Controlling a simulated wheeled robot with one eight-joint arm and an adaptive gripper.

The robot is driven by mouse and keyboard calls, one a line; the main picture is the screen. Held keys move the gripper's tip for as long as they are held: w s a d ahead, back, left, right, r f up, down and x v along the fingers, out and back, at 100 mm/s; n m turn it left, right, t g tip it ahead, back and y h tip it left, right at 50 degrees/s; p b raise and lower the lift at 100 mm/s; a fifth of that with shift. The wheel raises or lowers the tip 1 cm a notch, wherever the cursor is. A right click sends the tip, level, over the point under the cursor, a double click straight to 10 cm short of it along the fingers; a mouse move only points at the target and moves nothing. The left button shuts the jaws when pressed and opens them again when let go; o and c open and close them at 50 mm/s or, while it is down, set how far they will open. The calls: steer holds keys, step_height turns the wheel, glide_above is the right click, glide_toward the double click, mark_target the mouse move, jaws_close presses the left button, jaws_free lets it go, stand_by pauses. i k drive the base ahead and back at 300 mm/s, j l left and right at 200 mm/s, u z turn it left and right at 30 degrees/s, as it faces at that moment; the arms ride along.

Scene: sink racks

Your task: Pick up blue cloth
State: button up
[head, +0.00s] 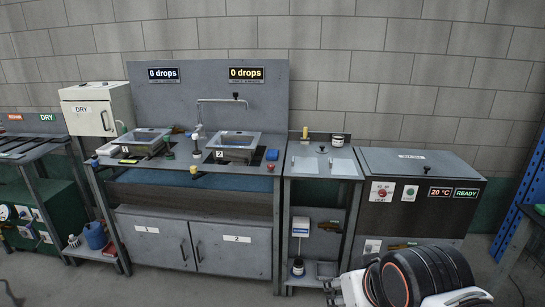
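I cannot make out a blue cloth for certain. A small blue item (272,155) lies on the counter just right of sink 2 (234,145). It is too small to tell whether it is cloth. My arm shows at the bottom right, with black and orange joints. A small pale, jointed part (332,290) at its left end may be my gripper. Its fingers are not clear, and I see nothing held there. It is well in front of the counter and apart from the blue item.
The sink counter has two basins, a tap (222,101) and cabinet doors below. A blue jug (95,236) stands on a low shelf at left. A side unit (321,165) and a heater cabinet (420,190) stand at right. Open floor shows in front.

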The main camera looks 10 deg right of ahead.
mark_target(271, 154)
steer(key=i, duration=0.85)
steer(key=i+l, duration=0.15)
steer(key=i, duration=0.75)
steer(key=i+u, duration=0.1)
steer(key=i, duration=0.75)
